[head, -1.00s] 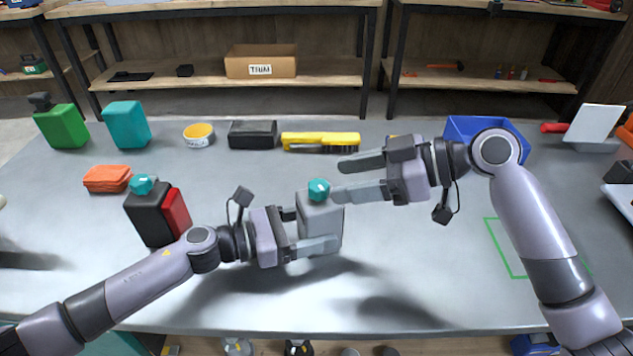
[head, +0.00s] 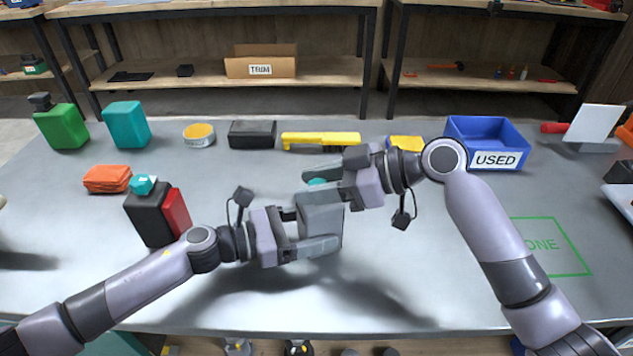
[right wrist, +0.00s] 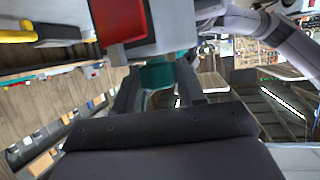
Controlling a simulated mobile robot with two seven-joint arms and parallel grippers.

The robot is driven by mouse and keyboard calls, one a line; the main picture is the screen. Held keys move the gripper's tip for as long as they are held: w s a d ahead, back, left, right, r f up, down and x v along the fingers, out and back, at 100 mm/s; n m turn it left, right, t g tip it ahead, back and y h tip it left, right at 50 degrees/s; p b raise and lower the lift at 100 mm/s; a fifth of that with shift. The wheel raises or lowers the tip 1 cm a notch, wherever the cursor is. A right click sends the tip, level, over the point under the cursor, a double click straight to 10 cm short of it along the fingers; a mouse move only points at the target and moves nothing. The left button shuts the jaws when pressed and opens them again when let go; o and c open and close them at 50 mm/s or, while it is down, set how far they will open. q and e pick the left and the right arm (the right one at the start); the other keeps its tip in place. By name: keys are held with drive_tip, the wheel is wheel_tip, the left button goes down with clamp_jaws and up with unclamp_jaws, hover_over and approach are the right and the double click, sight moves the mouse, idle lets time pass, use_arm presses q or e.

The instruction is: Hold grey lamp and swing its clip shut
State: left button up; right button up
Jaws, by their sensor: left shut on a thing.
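The grey lamp (head: 320,219) is a grey box with a teal knob (head: 317,183) on top, held upright above the table near its middle. My left gripper (head: 317,232) is shut on its body from the left. My right gripper (head: 325,181) is at the top, its fingers on either side of the teal knob. In the right wrist view the knob (right wrist: 165,72) shows between the fingers; whether they touch it is unclear. A red panel (right wrist: 118,20), possibly the clip, shows beside the grey body (right wrist: 170,35); it is hidden in the head view.
A black lamp (head: 148,221) with a teal knob and red side stands at left. Behind are green (head: 62,128) and teal (head: 126,125) boxes, a yellow brush (head: 318,138) and a blue USED bin (head: 487,138). A green outlined zone (head: 553,247) at right is empty.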

drive_tip(key=shift+m+t, duration=0.6)
drive_tip(key=shift+t, duration=0.1)
drive_tip(key=o, duration=1)
drive_tip(key=shift+c, duration=0.2)
drive_tip(key=v, duration=1.2)
drive_tip(key=shift+r, duration=0.15)
